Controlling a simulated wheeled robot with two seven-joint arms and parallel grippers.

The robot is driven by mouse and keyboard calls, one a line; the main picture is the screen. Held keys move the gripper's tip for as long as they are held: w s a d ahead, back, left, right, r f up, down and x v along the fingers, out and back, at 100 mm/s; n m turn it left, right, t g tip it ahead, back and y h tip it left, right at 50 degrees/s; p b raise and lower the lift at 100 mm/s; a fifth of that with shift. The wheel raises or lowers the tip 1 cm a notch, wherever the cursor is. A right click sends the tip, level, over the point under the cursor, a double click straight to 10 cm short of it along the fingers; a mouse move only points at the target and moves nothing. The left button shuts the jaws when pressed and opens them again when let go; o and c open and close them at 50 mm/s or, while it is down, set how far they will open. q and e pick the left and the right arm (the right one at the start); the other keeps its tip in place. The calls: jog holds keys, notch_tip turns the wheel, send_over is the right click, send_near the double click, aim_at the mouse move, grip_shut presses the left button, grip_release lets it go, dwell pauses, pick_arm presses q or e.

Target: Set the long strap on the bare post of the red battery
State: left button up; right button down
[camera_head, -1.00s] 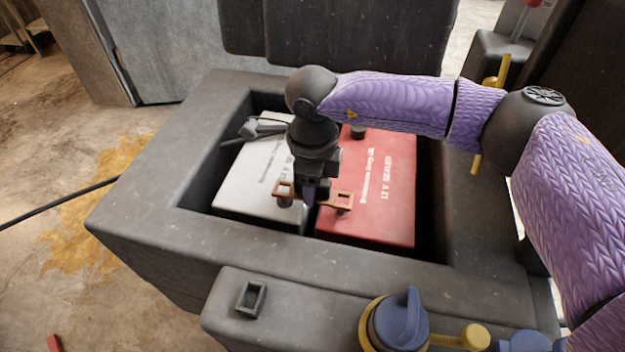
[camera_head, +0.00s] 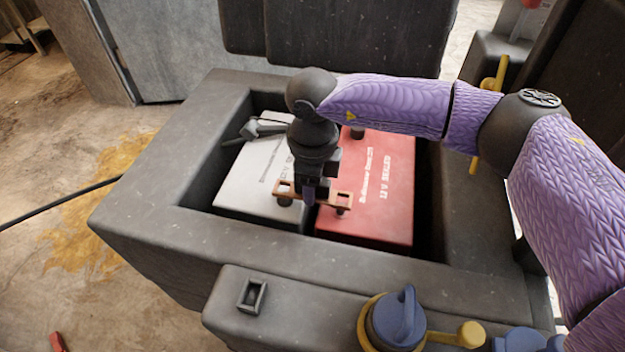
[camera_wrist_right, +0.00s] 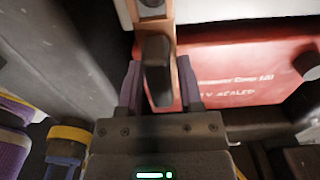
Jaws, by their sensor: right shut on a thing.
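The red battery (camera_head: 385,190) and the white battery (camera_head: 243,186) sit side by side in the dark box. My right gripper (camera_head: 309,195) points down and is shut on the copper-coloured strap (camera_head: 329,198) at its middle. The strap bridges the two batteries near their front edges, its ends over a dark post of each. I cannot tell whether the ends touch or sit around the posts. In the right wrist view the strap (camera_wrist_right: 168,14) runs between my fingers (camera_wrist_right: 160,88) under a black grip. Another red battery post (camera_head: 357,132) stands bare at the back. My left gripper is out of view.
A grey cable clamp (camera_head: 250,129) is at the white battery's back. The box's thick rim (camera_head: 150,190) surrounds the batteries. A small square holder (camera_head: 251,296) and a blue-and-yellow knob (camera_head: 398,322) are on the front ledge.

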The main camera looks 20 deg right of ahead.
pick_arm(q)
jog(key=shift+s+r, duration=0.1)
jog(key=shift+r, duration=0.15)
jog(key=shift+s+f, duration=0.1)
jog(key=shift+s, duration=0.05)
pick_arm(e)
jog(key=shift+f, duration=0.2)
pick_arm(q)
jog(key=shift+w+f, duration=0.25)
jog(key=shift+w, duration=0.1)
pick_arm(e)
jog(key=shift+f, duration=0.45)
jog(key=shift+f, duration=0.2)
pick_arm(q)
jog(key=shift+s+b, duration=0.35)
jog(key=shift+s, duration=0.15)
pick_arm(e)
jog(key=shift+f, duration=0.55)
